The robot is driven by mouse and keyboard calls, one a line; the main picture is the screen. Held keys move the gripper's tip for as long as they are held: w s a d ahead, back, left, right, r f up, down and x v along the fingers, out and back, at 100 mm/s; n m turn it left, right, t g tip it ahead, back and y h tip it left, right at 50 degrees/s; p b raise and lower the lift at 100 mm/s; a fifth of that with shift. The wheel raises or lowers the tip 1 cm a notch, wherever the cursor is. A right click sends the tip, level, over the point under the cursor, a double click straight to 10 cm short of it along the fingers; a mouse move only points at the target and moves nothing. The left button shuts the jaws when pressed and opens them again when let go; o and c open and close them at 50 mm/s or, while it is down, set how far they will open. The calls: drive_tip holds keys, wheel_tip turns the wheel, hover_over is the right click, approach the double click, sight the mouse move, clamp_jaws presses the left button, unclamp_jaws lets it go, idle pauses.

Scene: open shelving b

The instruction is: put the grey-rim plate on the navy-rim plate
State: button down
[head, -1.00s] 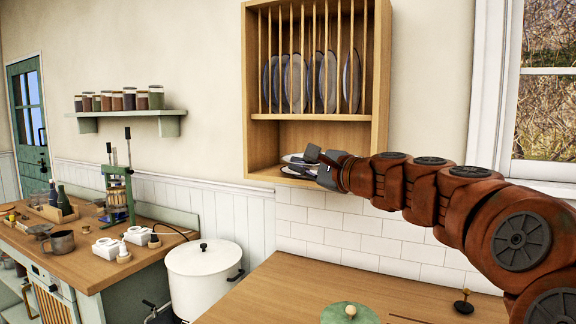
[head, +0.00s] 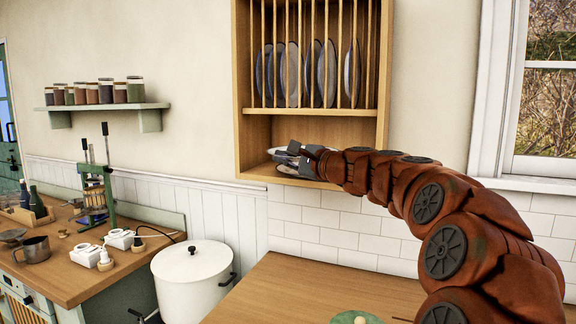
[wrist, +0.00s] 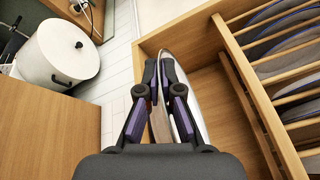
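My gripper (head: 298,158) reaches into the open lower bay of the wooden plate rack. In the wrist view my gripper (wrist: 157,72) has its fingers close together on a pale plate, seen almost edge-on, which I take to be the grey-rim plate (wrist: 190,88). Its rim colour is hard to make out. In the head view a plate lies low at the bay's left front (head: 290,171), partly behind my gripper. I cannot tell there which plate it is. The navy-rim plate cannot be told apart for certain; the held plate and my fingers hide part of the bay floor.
The wooden rack (head: 244,110) holds several upright plates (head: 292,75) behind dowels above the bay. A wooden counter (head: 290,290) lies below. A white pot (head: 193,275) stands left. A jar shelf (head: 105,108) hangs on the wall. The bay's right side is clear.

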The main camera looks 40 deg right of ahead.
drive_tip(key=shift+w+d+f+p, duration=0.2)
drive_tip(key=shift+w+d+p, duration=0.75)
drive_tip(key=shift+w+d, duration=1.7)
drive_tip(key=shift+w+f, duration=0.15)
drive_tip(key=shift+f, duration=1.65)
drive_tip(key=shift+f, duration=0.4)
drive_tip(key=c, duration=1.3)
unclamp_jaws()
drive_tip(key=s, duration=0.4)
drive_tip(key=s+d+b, duration=0.1)
drive_tip(key=s, duration=0.3)
drive_tip(key=s+r+b, duration=0.1)
drive_tip(key=s, duration=0.3)
drive_tip(key=shift+d, duration=0.35)
